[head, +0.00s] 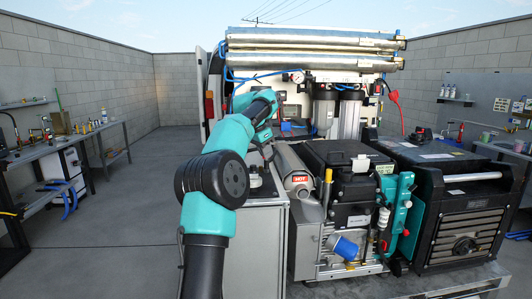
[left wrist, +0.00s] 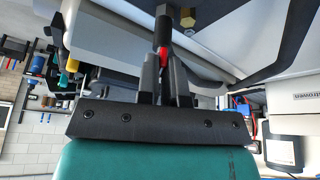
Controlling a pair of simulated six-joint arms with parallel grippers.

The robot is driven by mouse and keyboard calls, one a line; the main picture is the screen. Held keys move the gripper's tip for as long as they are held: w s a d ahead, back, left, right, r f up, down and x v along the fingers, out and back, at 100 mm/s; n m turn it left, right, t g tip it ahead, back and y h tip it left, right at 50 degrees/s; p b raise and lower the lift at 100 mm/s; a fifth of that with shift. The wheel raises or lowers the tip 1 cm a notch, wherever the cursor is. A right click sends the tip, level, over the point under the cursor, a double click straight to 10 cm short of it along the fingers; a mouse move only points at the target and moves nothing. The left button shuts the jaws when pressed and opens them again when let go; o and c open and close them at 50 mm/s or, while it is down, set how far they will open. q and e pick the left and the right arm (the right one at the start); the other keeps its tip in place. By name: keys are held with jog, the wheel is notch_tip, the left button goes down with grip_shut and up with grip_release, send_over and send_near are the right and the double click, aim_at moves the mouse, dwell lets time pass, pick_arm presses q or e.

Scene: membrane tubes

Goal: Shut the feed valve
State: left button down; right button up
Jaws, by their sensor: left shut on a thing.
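My left arm reaches from the bottom of the head view toward the open back of the vehicle. Its gripper there is small and mostly hidden behind my own wrist. In the left wrist view my left gripper (left wrist: 166,66) is shut on a slim handle (left wrist: 162,30), black with a red section between the fingers. A brass hex fitting (left wrist: 188,17) shows just beside the handle. I take the handle to be the feed valve's, but its body is hidden, and I cannot tell its valve position. My right gripper is not in view.
Silver membrane tubes (head: 310,59) lie across the top of the vehicle's rear. A black-topped machine (head: 345,155) and a black generator (head: 465,215) crowd the right. A workbench (head: 45,150) stands left. Open floor (head: 120,230) lies left of my arm.

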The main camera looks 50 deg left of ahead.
pick_arm(q)
jog(key=m+h, duration=0.1)
jog(key=m, duration=0.4)
jog(key=shift+g+h, duration=0.4)
jog(key=c, duration=1.3)
grip_release()
jog(key=shift+o, duration=0.2)
jog(key=shift+a, duration=0.15)
